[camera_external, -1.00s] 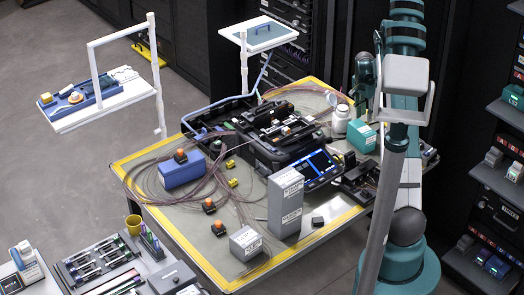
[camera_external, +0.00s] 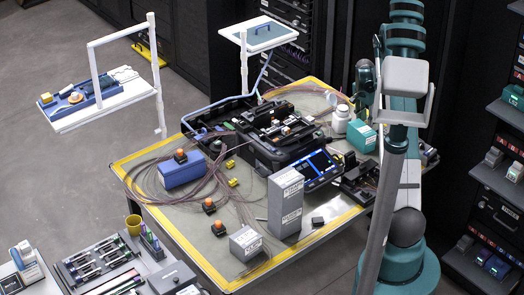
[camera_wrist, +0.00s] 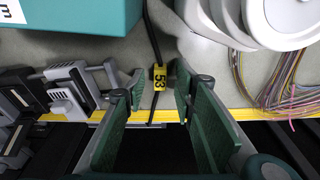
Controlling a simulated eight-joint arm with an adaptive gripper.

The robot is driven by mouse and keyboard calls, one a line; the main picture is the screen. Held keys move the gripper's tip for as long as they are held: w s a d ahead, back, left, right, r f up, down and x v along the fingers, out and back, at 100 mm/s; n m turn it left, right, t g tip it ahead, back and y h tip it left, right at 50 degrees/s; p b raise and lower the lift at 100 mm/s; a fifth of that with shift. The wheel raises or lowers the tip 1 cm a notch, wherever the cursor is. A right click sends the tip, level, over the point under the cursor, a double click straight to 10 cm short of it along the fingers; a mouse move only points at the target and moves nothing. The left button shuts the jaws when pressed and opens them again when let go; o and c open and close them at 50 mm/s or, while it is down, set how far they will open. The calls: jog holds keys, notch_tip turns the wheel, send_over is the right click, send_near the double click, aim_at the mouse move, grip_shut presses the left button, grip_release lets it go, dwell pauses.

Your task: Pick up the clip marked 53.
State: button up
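The clip marked 53 (camera_wrist: 159,79) shows in the wrist view as a small yellow tag with black digits, on a thin black strip over the grey table top. My gripper (camera_wrist: 159,93) has its two green fingers apart, one on each side of the strip. Nothing is held between them. I cannot tell how far the fingertips are above the clip. In the external view my wrist is at the far right of the table, and I cannot make out the clip there.
A teal box (camera_wrist: 75,14) is left of the clip and white round containers (camera_wrist: 285,18) are right of it. Grey and black devices (camera_wrist: 70,92) lie close to the left finger. Thin coloured fibres (camera_wrist: 290,90) lie on the right. The table's yellow edge (camera_wrist: 245,115) runs beneath the fingers.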

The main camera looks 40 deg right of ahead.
jog(key=c, duration=0.6)
jog(key=shift+r, duration=0.1)
jog(key=shift+r+p, duration=0.5)
jog(key=shift+r, duration=4.4)
